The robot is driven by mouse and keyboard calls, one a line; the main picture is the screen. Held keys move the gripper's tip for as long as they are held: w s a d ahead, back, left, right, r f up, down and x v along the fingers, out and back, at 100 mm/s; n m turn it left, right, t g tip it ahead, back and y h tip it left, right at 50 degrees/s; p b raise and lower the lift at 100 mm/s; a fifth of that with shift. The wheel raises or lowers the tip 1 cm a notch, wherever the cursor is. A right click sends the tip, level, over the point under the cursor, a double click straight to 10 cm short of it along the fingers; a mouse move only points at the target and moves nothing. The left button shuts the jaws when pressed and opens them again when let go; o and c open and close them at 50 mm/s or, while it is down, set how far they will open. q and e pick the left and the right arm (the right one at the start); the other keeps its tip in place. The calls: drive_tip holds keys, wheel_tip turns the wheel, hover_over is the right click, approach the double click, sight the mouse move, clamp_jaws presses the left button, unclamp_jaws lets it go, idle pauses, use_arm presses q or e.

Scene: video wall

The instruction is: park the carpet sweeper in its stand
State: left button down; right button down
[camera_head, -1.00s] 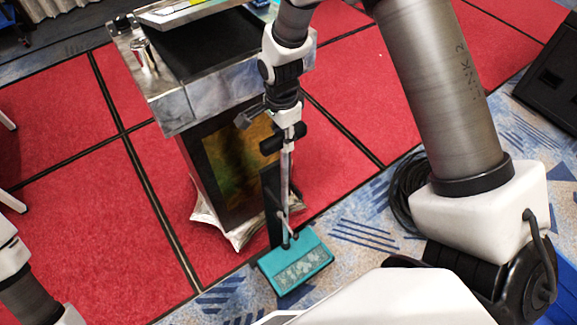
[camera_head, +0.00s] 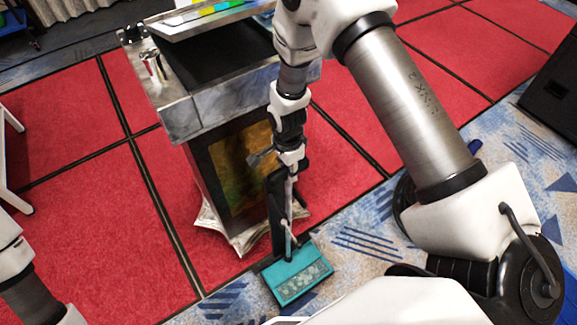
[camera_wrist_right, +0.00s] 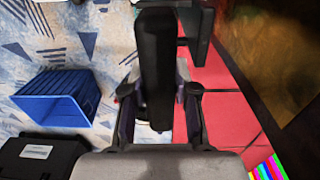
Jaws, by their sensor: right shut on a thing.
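The carpet sweeper has a teal head (camera_head: 300,276) low in the head view, in front of the podium's foot. Its thin grey pole (camera_head: 289,205) rises to my right gripper (camera_head: 289,160). The gripper is shut on the sweeper's black handle (camera_wrist_right: 155,60), which shows between the fingers in the right wrist view. A narrow black upright panel (camera_head: 276,205), seemingly the stand, is just left of the pole. Whether the head sits in the stand's base or in front of it, I cannot tell. My left gripper is out of view; only part of that arm shows at the left edge.
A metal-trimmed podium (camera_head: 190,120) stands close behind the sweeper. A blue crate (camera_wrist_right: 60,95) is on the patterned carpet in the wrist view. A black case (camera_head: 555,85) is at the right edge. The red carpet (camera_head: 100,220) at left is open.

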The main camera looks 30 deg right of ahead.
drive_tip(key=c, duration=0.9)
unclamp_jaws()
wheel_tip(320, 180, up, 12)
drive_tip(key=shift+w+r+b, duration=0.1)
drive_tip(key=shift+b, duration=0.75)
